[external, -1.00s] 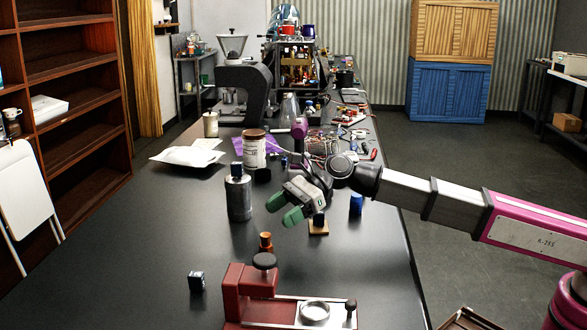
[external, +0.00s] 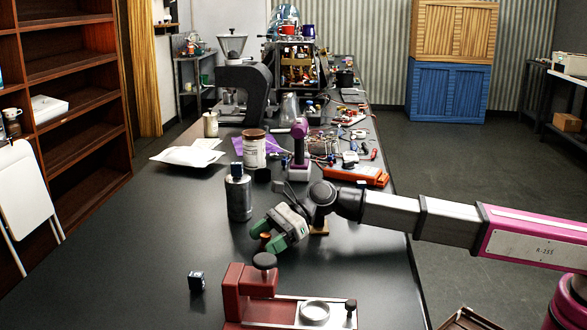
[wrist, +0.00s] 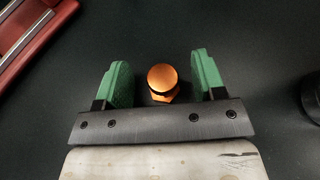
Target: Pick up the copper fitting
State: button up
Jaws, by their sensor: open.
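The copper fitting (wrist: 162,79) is a small orange piece with a rounded top and a dark band below it. In the wrist view it stands on the dark table between the two green fingers of my gripper (wrist: 160,80), with a gap on each side. My gripper is open and empty. In the external view my gripper (external: 268,236) is low over the table, tilted down. Only a bit of the copper fitting (external: 266,236) shows there between the green fingertips; the rest is hidden.
A red clamp fixture (external: 250,285) with a metal tray stands in front. A small dark cube (external: 196,281) lies to its left. A silver canister (external: 239,198) stands just behind my gripper. A white jar (external: 254,152) and cluttered tools are farther back. The left front table is clear.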

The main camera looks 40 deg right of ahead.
jog(key=c, duration=1)
jog(key=shift+r, duration=0.1)
